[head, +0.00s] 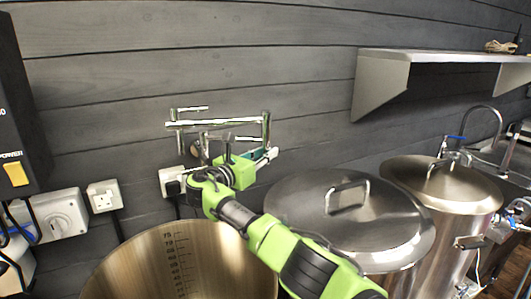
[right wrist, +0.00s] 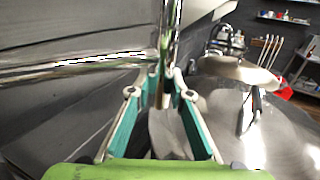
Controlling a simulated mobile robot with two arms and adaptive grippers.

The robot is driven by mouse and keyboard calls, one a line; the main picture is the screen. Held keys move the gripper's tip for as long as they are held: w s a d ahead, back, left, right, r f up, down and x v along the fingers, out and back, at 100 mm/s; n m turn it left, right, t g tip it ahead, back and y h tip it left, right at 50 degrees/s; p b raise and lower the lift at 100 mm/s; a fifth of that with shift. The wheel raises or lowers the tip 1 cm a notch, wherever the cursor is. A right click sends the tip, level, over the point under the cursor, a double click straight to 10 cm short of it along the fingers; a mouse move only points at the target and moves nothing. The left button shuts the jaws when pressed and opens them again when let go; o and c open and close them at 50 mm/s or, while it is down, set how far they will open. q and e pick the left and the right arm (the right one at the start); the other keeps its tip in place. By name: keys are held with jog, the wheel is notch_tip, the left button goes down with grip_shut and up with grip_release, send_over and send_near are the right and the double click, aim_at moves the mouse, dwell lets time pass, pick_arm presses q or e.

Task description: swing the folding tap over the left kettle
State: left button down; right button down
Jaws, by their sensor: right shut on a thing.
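The folding tap (head: 215,124) is a set of chrome pipes on the dark wall, folded close to it with its joints one beside the other. My right gripper (head: 266,156) is shut on the lower end of the tap's upright pipe at the right side. In the right wrist view the chrome pipe (right wrist: 169,42) stands between the fingertips (right wrist: 164,88), with a level pipe running off to the left. The left kettle (head: 130,272) is open, with level marks inside, below and in front of the tap. My left gripper is in neither view.
A steel kettle with a handled lid (head: 385,222) stands right of the left kettle, under my right arm. Another lidded kettle (head: 455,190) is farther right. A shelf (head: 440,56) juts from the wall. Sockets (head: 104,196) and a control box (head: 18,110) are at left.

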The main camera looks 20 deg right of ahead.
jog(key=shift+s+f, duration=0.1)
jog(key=shift+f, duration=0.2)
jog(key=c, duration=1.8)
grip_release()
jog(key=shift+c, duration=0.2)
jog(key=shift+r, duration=0.15)
jog(key=shift+r, duration=0.1)
jog(key=v, duration=1.2)
